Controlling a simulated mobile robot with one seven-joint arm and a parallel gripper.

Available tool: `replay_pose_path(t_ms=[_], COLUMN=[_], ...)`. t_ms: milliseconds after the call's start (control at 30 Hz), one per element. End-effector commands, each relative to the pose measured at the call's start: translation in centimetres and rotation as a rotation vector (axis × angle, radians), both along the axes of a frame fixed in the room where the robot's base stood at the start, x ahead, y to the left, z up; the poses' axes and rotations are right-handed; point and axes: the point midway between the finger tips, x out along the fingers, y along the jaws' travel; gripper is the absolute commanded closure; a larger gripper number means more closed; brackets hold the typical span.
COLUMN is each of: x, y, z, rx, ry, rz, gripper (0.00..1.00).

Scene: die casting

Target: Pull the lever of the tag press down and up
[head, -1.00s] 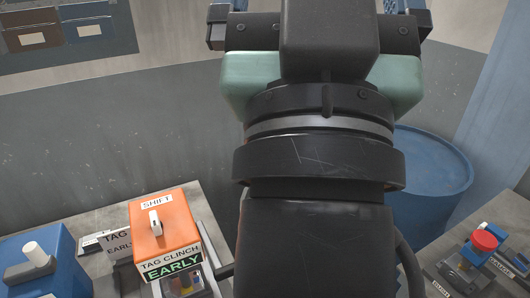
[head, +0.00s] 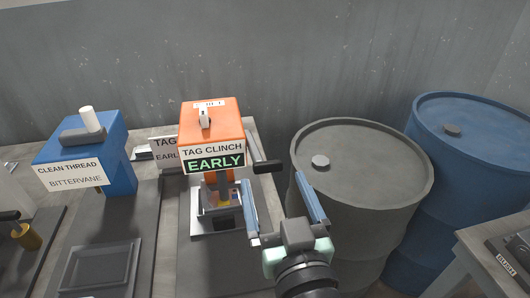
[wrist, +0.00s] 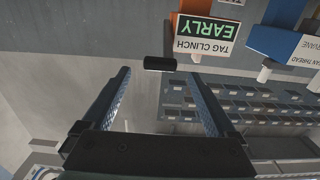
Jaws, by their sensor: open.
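The tag press (head: 212,130) is an orange box labelled TAG CLINCH, with a green EARLY display, on the bench left of centre in the head view. Its lever has a black handle (head: 267,166) sticking out at the press's right side. My gripper (head: 272,179) is open and empty, its two blue-grey fingers pointing at the handle. In the wrist view, which shows the labels upside down, the handle (wrist: 160,63) lies crosswise between and slightly beyond the fingertips (wrist: 158,74). I see no clear contact. The press's lower slot (head: 216,212) holds small coloured parts.
A blue CLEAN THREAD press (head: 85,152) with a white knob stands to the left. A grey drum (head: 365,180) and a blue drum (head: 480,150) stand right of the bench. Another bench (head: 505,240) is at the lower right. A grey wall is behind.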

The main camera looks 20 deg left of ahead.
Motion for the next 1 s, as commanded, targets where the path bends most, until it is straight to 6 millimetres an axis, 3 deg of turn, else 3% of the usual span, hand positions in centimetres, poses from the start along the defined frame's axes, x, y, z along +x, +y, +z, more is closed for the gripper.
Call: replay_pose_path(t_ms=[200,400,867,1000], x=[3.9,6.3,7.3,7.3], y=[2.8,4.4,5.0,5.0], z=[0.2,0.2,0.1,0.1], rx=[0.000,0.001,0.001,0.001], ry=[-0.001,-0.001,-0.001,-0.001], rz=[0.004,0.001,0.000,0.000], gripper=[0.07,0.07,0.07,0.33])
